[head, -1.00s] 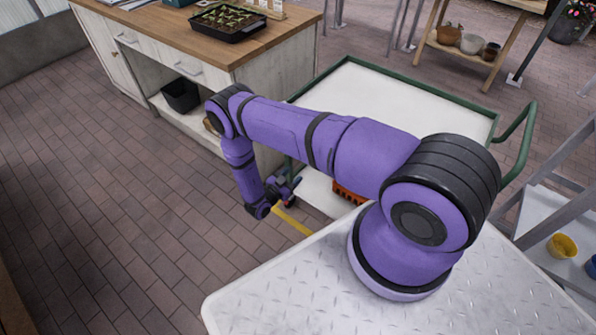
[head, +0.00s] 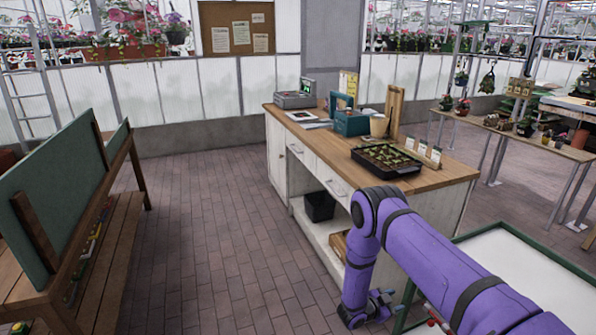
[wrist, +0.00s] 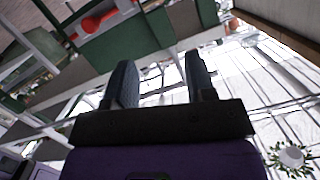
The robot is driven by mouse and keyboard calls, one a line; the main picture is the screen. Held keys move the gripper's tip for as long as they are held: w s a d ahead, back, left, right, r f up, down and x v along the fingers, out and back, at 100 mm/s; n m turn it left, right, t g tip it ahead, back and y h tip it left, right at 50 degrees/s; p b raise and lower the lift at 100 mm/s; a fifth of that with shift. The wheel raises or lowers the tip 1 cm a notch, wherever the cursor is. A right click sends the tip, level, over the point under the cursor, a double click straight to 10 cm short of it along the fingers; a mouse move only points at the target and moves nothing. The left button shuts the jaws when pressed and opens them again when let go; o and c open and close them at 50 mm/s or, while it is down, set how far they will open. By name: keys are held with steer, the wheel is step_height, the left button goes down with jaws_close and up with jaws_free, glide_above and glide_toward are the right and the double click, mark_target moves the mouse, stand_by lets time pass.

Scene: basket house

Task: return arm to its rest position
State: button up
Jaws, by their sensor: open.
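My purple arm (head: 410,245) reaches in from the lower right of the head view. Its elbow is raised in front of the wooden-topped counter, and its forearm hangs down. My gripper (head: 388,298) is at the lower end, low beside the counter and near the green-edged cart. In the wrist view my gripper (wrist: 160,68) shows two dark fingers spread apart with nothing between them. The arm's base is outside the head view.
The counter (head: 437,182) holds a black seedling tray (head: 386,160) and a teal box (head: 350,122). A white cart top with a green rim (head: 490,228) is at the lower right. A wooden bench (head: 95,260) stands at left. The brick floor (head: 220,225) between is open.

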steer(key=w+a+r+n+t+y, duration=0.1)
steer(key=w+a+r+y, duration=0.2)
steer(key=r, duration=0.5)
steer(key=w+a+r+n+t+y, duration=0.1)
steer(key=w+r+y, duration=0.1)
steer(key=w+r, duration=0.5)
steer(key=w+a+r+n+t+y, duration=0.1)
steer(key=w+r+y, duration=0.2)
steer(key=r, duration=0.7)
steer(key=s+a+r+n+t+y, duration=0.1)
steer(key=s+a+r+n+y, duration=0.15)
steer(key=r, duration=0.85)
steer(key=s+a+r+n+y, duration=0.1)
steer(key=s+r+n+y, duration=0.15)
steer(key=r, duration=0.85)
steer(key=s+r+n+g+y, duration=0.1)
steer(key=s+r+n+y, duration=0.1)
steer(key=s+r, duration=0.65)
steer(key=s+r+n+g+y, duration=0.1)
steer(key=s+r+n, duration=0.2)
steer(key=s+r, duration=0.55)
steer(key=s+d+n+g, duration=0.1)
steer(key=s+d, duration=0.1)
steer(key=s, duration=1.1)
steer(key=s+d+n+g+h, duration=0.1)
steer(key=s+d+n, duration=0.1)
steer(key=s, duration=1.2)
steer(key=shift+d+f+n+g+h, duration=0.3)
steer(key=shift+d+f+g, duration=0.15)
steer(key=shift+d, duration=0.2)
